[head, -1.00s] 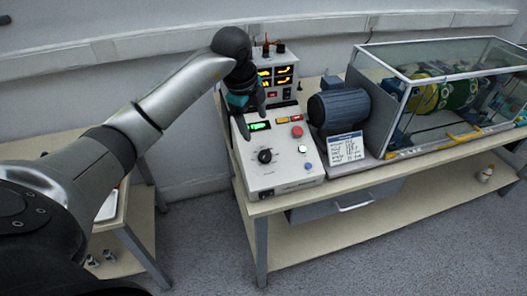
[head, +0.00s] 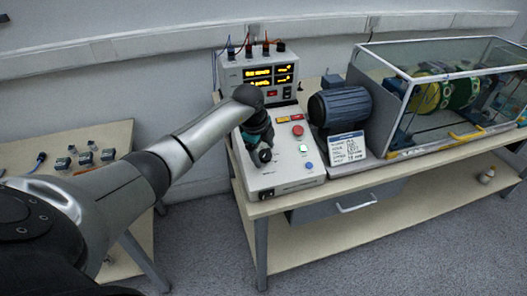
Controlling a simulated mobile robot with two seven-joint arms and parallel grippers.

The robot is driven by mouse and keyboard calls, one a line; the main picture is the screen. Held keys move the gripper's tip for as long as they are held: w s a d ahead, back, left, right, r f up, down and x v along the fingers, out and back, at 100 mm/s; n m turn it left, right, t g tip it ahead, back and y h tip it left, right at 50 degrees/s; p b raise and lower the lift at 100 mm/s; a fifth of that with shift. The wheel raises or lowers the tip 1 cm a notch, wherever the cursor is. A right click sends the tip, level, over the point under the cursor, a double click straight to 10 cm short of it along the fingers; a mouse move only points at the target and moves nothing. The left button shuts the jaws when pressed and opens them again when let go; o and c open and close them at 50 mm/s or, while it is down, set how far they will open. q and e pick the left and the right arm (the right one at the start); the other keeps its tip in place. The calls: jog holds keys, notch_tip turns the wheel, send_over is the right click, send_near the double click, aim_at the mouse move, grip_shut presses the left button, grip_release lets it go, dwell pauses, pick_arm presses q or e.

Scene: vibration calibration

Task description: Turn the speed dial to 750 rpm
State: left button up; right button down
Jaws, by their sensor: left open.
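The control box (head: 288,176) is a light-coloured unit with a sloped face on the bench. Its black speed dial (head: 265,156) shows at the lower left of that face. My left gripper (head: 259,147) is dark with a teal part. It is open and points down at the dial, its fingers close around or just above it; I cannot tell whether they touch. The gripper hides the green display and the dial's scale, so no rpm value is readable. My right gripper is not in view.
A meter unit (head: 258,76) with yellow readouts and cables stands behind the box. A red button (head: 297,130) and a lit green button (head: 303,148) sit right of the dial. A blue motor (head: 340,106), a label card (head: 347,147) and a glass-cased rig (head: 450,90) stand further right.

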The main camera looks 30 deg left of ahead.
pick_arm(q)
grip_shut()
dwell(0.7)
